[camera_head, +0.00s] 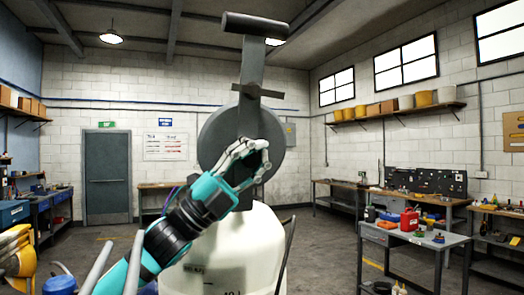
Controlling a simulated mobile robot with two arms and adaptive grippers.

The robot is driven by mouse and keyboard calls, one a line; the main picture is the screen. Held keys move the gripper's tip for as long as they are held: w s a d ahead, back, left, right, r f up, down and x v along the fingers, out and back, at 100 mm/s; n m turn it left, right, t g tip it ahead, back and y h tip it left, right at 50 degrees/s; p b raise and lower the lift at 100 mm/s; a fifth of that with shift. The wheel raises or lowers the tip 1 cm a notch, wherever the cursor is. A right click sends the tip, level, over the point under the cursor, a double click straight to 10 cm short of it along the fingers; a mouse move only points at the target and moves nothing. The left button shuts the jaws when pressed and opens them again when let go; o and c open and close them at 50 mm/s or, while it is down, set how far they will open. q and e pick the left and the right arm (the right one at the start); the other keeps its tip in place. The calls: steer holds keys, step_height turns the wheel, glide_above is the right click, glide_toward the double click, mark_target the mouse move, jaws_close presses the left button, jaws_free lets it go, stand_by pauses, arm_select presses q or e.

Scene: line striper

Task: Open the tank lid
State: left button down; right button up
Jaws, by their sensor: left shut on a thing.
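The tank lid (213,142) is a dark grey disc that stands raised and nearly upright above the white tank (240,255), its flat face towards me. A grey bar (250,70) with a dark cross handle at its top runs up in front of the disc. My left gripper (262,158), on a teal and black arm from the lower left, is shut at the lower right part of the lid. The fingers hide the exact spot they hold. The tank's opening is not visible. My right gripper is not in view.
A grey cart (418,236) with a red can (409,220) and small items stands at the right. Workbenches line the walls. A yellow and white object (18,255) and grey bars (97,266) show at the lower left. Floor is free between tank and cart.

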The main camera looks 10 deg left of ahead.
arm_select(q)
steer(key=shift+w+a+f, duration=0.2)
steer(key=shift+w+f, duration=0.05)
steer(key=c, duration=1.8)
jaws_free()
steer(key=o, duration=0.5)
steer(key=shift+s+a, duration=0.15)
steer(key=shift+a, duration=0.35)
steer(key=shift+c, duration=0.2)
steer(key=o, duration=0.3)
steer(key=shift+a, duration=0.25)
steer(key=shift+o, duration=0.2)
steer(key=shift+r, duration=0.1)
steer(key=shift+d, duration=0.1)
steer(key=v, duration=1.2)
